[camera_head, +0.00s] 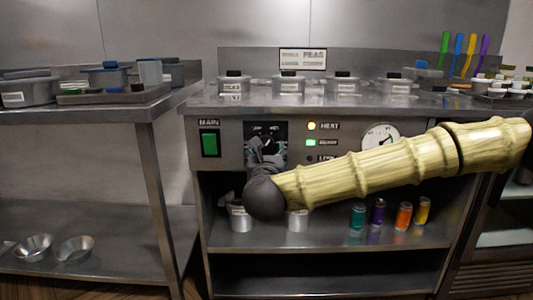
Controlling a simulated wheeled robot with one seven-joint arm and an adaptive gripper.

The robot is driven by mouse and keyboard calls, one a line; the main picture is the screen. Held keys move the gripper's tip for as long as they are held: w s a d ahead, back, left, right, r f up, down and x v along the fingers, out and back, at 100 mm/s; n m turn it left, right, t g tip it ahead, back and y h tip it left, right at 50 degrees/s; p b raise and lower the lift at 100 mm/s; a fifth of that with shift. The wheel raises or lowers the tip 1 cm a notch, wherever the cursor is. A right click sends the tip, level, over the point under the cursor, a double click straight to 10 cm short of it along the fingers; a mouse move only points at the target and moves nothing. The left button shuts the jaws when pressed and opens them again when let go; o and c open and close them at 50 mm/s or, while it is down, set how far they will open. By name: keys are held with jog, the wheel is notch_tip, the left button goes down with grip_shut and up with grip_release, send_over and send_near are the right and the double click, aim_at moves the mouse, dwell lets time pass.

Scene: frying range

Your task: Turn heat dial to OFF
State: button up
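The heat dial (267,128) sits on a dark plate on the range's front panel (232,128), right of the green MAIN switch (209,143). Only its upper part shows, so its setting cannot be read. My gripper (264,146) is in front of the lower part of the dial, at the end of my arm, which comes in from the right. Whether its fingers touch the dial or are open or shut cannot be told. Right of the dial, the HEAT lamp (311,126) glows yellow and the lamp below it (311,142) glows green. A third lamp (310,158) looks dark.
A round gauge (380,139) is on the panel behind my arm. Several lidded pots (289,83) stand on the range top. A steel table (150,108) with pots and a tray is at left. Several coloured cans (377,212) stand on the shelf below.

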aim_at(266, 147)
jog(key=shift+w+b, duration=0.45)
jog(key=shift+w, duration=1.5)
jog(key=c, duration=1)
